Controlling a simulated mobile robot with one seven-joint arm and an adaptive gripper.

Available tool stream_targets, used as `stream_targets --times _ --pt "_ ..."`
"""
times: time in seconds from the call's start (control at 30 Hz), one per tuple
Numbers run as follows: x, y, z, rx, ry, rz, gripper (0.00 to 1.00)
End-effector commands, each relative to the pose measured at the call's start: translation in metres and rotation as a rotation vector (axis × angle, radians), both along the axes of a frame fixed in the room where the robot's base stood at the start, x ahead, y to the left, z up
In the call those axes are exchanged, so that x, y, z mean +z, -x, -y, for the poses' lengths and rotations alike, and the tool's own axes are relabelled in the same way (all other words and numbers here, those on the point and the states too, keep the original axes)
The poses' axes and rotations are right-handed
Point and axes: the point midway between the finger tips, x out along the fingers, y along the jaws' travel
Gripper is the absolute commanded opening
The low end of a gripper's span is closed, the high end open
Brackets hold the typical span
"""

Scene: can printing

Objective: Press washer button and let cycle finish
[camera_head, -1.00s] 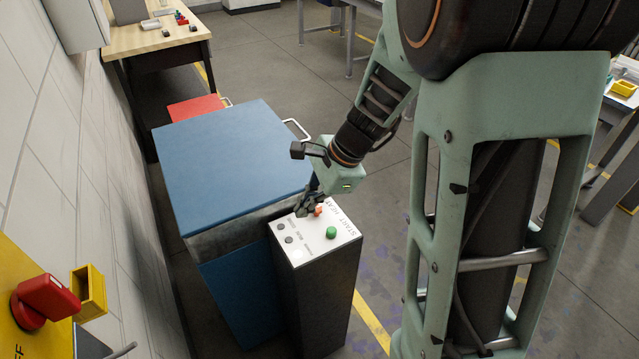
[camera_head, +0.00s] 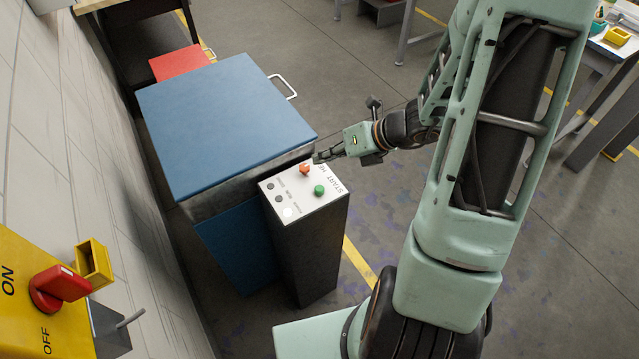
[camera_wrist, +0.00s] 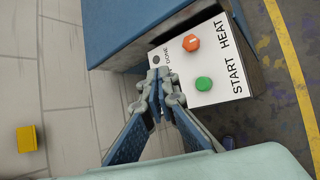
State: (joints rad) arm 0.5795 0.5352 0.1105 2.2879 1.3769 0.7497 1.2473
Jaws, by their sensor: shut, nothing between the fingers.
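The blue washer cabinet (camera_head: 225,120) stands left of centre in the head view, beside a dark control box with a white panel (camera_head: 335,196). The panel carries an orange-red button (camera_head: 304,168), a green button (camera_head: 319,190) and small round indicators, two dark and one whitish (camera_head: 287,212). My gripper (camera_head: 317,158) is shut and empty at the panel's far edge, close to the orange-red button; contact cannot be told. In the wrist view my fingers (camera_wrist: 158,76) overlap the panel edge, with the orange-red button (camera_wrist: 191,43) and green button (camera_wrist: 203,84) to their right. "START HEAT" is printed beside them.
A yellow switch box with a red ON/OFF handle (camera_head: 62,287) is on the left wall. A red surface (camera_head: 180,63) lies beyond the cabinet. A white handle (camera_head: 283,87) sticks out from the cabinet. Floor right of the control box is open.

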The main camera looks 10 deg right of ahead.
Motion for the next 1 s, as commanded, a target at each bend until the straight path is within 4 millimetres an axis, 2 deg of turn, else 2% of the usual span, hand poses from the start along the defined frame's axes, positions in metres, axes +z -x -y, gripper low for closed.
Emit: stream_targets --times 0.37,0.53,0.67,1.0 --pt "-0.001 0.0 0.0 -0.003 -0.002 -0.001 0.0" --pt "-0.009 0.0 0.0 -0.003 -0.002 -0.001 0.0" --pt "-0.021 0.0 0.0 -0.003 -0.003 -0.001 0.0" --pt "-0.067 0.0 0.0 -0.003 -0.002 -0.001 0.0"
